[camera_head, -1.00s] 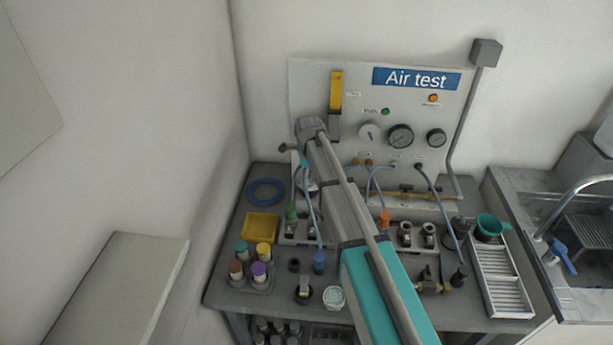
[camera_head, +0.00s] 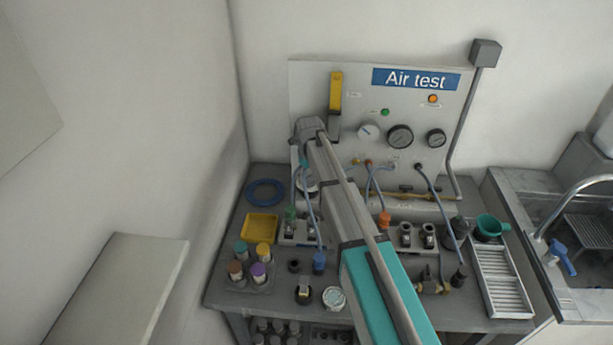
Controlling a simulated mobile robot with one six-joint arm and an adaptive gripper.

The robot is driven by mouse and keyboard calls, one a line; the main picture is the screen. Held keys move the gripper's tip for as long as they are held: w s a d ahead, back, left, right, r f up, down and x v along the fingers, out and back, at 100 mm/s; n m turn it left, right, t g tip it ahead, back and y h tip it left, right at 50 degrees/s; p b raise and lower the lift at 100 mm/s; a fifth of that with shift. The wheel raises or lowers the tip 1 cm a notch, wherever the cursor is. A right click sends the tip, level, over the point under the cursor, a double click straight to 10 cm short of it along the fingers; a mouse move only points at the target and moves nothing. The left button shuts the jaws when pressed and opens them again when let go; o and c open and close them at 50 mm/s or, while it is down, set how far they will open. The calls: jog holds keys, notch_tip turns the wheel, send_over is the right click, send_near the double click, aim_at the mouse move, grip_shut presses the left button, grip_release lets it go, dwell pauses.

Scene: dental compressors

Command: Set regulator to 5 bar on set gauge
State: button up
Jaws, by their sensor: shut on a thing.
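My arm reaches across the bench toward the lower left of the upright Air test panel (camera_head: 460,105). My gripper (camera_head: 304,167) is mostly hidden behind my wrist and forearm. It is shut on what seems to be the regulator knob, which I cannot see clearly. A round pale part (camera_head: 309,186) shows just below it, beside my forearm. The panel carries a white dial (camera_head: 368,131), a larger dark-rimmed gauge (camera_head: 400,136) and a smaller gauge (camera_head: 436,138). I cannot tell which is the set gauge, and the readings are too small to make out.
A yellow-handled valve (camera_head: 336,90), a green lamp (camera_head: 385,112) and an orange lamp (camera_head: 432,99) are on the panel. Blue hoses (camera_head: 434,188) hang below. The bench holds a yellow tray (camera_head: 261,226), coloured bottles (camera_head: 259,270), a teal funnel (camera_head: 490,227) and a slatted tray (camera_head: 503,284).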

jog(key=shift+w+a, duration=0.1)
jog(key=shift+w, duration=0.05)
jog(key=o, duration=1)
jog(key=shift+o, duration=0.2)
jog(key=shift+r, duration=0.1)
